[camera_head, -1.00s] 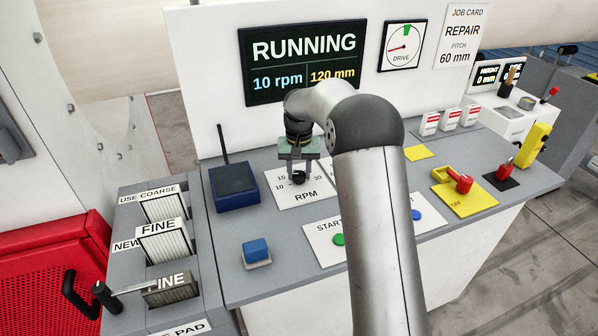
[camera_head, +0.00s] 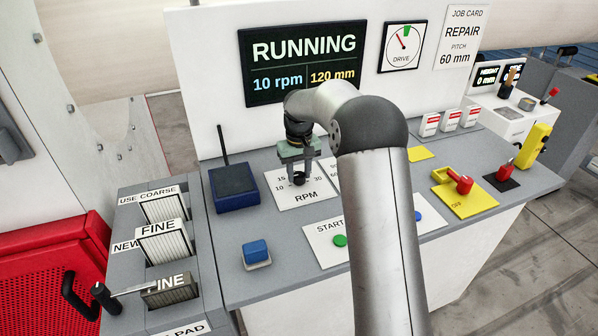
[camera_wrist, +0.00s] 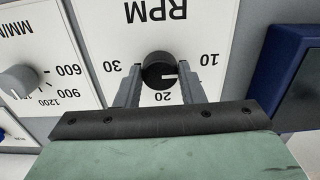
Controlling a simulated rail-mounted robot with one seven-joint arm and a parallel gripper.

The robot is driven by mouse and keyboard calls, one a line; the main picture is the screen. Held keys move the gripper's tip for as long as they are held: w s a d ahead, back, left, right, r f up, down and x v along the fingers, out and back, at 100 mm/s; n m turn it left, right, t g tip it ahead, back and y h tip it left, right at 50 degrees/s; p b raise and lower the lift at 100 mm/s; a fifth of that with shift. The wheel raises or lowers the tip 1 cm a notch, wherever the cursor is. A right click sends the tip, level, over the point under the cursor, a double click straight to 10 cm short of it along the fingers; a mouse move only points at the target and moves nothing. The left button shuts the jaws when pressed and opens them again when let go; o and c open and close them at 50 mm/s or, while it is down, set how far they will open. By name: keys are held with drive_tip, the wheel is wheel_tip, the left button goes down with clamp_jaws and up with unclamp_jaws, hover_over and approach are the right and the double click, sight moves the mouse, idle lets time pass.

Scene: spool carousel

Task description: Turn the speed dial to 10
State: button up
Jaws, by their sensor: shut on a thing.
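The speed dial is a black round knob (camera_wrist: 158,71) on a white RPM plate (camera_wrist: 172,32), which shows upside down in the wrist view. Its white pointer mark points right, toward the side of the printed 10. My gripper (camera_wrist: 160,80) is shut on the knob, one finger on each side. In the head view my gripper (camera_head: 299,172) reaches down onto the RPM plate (camera_head: 310,196). The wall display (camera_head: 303,65) reads RUNNING, 10 rpm and 120 mm.
A second, grey knob (camera_wrist: 19,80) sits beside the RPM plate. A dark blue box with an antenna (camera_head: 234,187) stands left of the plate. The green START button (camera_head: 340,240) and a blue button (camera_head: 255,249) are nearer the front edge.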

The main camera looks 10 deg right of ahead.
sight(299, 175)
drive_tip(key=shift+r, duration=0.1)
drive_tip(key=o, duration=1)
wheel_tip(299, 175, up, 17)
drive_tip(key=shift+r+b, duration=0.15)
drive_tip(key=shift+b, duration=0.25)
